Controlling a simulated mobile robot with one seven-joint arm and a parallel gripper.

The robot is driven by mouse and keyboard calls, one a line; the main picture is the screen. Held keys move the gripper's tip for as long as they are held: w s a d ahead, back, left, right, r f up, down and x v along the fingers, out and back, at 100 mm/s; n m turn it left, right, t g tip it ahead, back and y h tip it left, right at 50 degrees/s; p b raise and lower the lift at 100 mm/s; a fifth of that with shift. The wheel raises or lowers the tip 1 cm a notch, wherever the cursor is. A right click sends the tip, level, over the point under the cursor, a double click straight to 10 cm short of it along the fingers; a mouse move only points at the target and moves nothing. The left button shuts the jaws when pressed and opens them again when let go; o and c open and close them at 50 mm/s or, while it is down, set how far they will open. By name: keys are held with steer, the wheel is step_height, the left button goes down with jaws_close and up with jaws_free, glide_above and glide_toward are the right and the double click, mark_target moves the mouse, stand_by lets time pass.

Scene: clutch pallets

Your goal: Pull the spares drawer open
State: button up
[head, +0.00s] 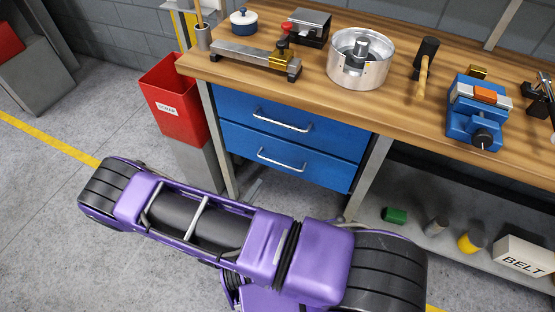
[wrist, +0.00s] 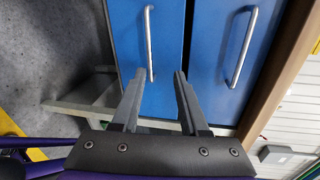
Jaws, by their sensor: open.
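Two blue drawers sit under the workbench, an upper drawer (head: 335,134) and a lower drawer (head: 325,173). Both look shut, and no label shows which is the spares drawer. Each has a silver bar handle, the upper handle (head: 282,120) and the lower handle (head: 282,161). In the wrist view the drawers appear turned on their side, with the lower handle (wrist: 149,43) at left and the upper handle (wrist: 241,47) at right. My gripper (wrist: 160,75) is open and empty. One end of the lower handle shows between its fingertips; contact cannot be told. The head view does not show the gripper.
The wooden bench top (head: 225,72) overhangs the drawers and holds a vise (head: 474,112) and a metal pot (head: 360,60). A red bin (head: 175,98) stands left of the drawers. A lower shelf (head: 410,240) at right holds several items. My purple arm crosses the floor in front.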

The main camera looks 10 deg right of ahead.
mark_target(279, 164)
steer(key=shift+n, duration=0.7)
steer(key=f+x, duration=0.1)
steer(key=x, duration=0.4)
steer(key=b+x, duration=0.1)
steer(key=x, duration=0.5)
steer(key=f+x, duration=0.1)
steer(key=x, duration=0.4)
steer(key=shift+s+d+f, duration=0.1)
steer(key=shift+d+f, duration=0.25)
steer(key=shift+d, duration=0.05)
jaws_close()
